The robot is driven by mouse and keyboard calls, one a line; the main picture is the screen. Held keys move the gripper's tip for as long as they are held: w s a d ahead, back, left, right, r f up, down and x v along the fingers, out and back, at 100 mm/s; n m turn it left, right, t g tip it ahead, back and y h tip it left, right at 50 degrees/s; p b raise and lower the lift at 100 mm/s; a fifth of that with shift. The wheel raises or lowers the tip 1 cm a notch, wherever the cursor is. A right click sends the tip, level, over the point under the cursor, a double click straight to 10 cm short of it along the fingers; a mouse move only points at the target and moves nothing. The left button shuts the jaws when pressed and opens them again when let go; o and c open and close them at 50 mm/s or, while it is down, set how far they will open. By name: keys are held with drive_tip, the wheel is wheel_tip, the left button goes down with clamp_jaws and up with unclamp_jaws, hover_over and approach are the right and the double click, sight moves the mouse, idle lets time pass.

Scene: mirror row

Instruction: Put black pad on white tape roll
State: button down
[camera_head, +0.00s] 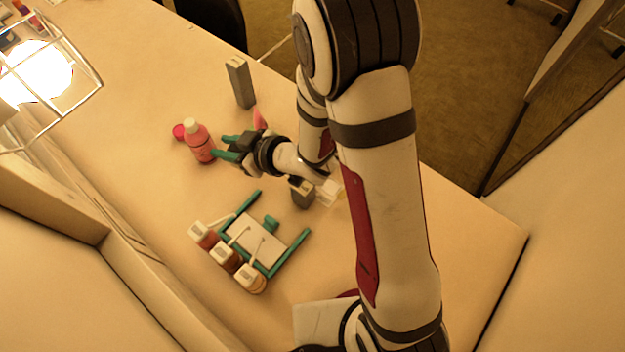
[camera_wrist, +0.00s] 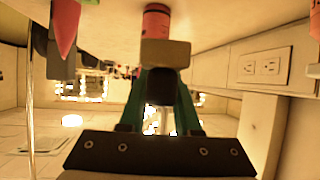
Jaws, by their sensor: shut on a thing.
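In the wrist view my gripper (camera_wrist: 163,75) has its two green fingers closed around a dark block, which looks like the black pad (camera_wrist: 162,87). A tan face shows just past the fingertips; I cannot tell whether it is part of the same thing. In the head view my gripper (camera_head: 224,147) is above the table, at the right side of a pink bottle (camera_head: 202,147), and what it holds is hard to make out. No white tape roll is clear to me; a pale, partly hidden thing (camera_head: 328,191) lies beside my arm.
A tall grey block (camera_head: 240,84) and a pink cone (camera_head: 259,119) stand behind my gripper. A red round thing (camera_head: 179,131) is by the bottle. A shorter grey block (camera_head: 301,193) and a green rack (camera_head: 300,247) with several small bottles are in front.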

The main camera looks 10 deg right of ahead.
drive_tip(key=d+r+m+t+h, duration=0.1)
drive_tip(key=d+r, duration=0.1)
drive_tip(key=d, duration=1.6)
drive_tip(key=s+d+m, duration=0.1)
drive_tip(key=s+d, duration=0.8)
drive_tip(key=d, duration=0.1)
drive_tip(key=shift+h, duration=0.3)
wheel_tip(320, 180, down, 10)
drive_tip(key=shift+s+r, duration=0.1)
drive_tip(key=shift+r, duration=0.1)
drive_tip(key=shift+f, duration=0.1)
drive_tip(key=c, duration=0.6)
unclamp_jaws()
